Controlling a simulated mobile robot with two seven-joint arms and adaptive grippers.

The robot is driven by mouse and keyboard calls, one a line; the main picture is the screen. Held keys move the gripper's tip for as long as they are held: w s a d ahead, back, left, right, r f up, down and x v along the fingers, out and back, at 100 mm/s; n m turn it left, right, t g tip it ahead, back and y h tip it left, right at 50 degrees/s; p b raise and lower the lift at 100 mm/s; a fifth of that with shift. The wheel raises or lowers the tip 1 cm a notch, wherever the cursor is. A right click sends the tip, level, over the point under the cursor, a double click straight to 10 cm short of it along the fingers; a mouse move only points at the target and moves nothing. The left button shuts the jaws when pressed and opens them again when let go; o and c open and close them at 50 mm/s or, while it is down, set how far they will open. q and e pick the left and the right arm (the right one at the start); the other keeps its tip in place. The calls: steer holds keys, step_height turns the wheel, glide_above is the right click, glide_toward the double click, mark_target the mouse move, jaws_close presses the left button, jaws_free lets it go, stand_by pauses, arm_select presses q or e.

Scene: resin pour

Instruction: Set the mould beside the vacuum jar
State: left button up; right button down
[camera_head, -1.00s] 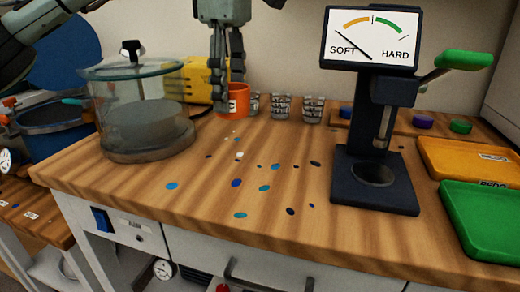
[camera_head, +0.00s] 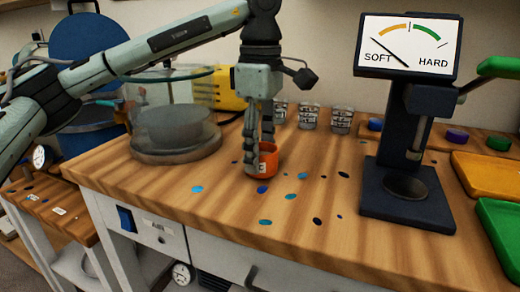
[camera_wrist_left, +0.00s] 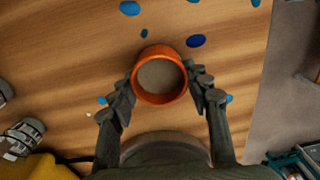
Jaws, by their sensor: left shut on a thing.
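The mould, an orange cup with a small label (camera_head: 267,163), is in my left gripper (camera_head: 259,160) on the right side of the vacuum jar. The left gripper is shut on it, with one finger on each side; the wrist view shows the cup's orange rim (camera_wrist_left: 160,98) between the fingers. The cup is upright and at or just above the wooden bench top; I cannot tell if it touches. The vacuum jar (camera_head: 172,142) is a clear cylinder with a thick grey base, partly hidden behind my left arm. A gap of bare wood separates jar and cup. My right gripper is not in view.
A dark hardness tester (camera_head: 405,190) stands to the right, with orange (camera_head: 488,180) and green (camera_head: 500,235) trays beyond it. Several printed cups (camera_head: 309,115) stand at the back. Blue spots (camera_head: 265,222) mark the bench near its front edge.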

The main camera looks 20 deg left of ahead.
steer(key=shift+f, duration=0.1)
arm_select(q)
steer(key=o, duration=0.7)
steer(key=shift+f, duration=0.1)
steer(key=o, duration=0.5)
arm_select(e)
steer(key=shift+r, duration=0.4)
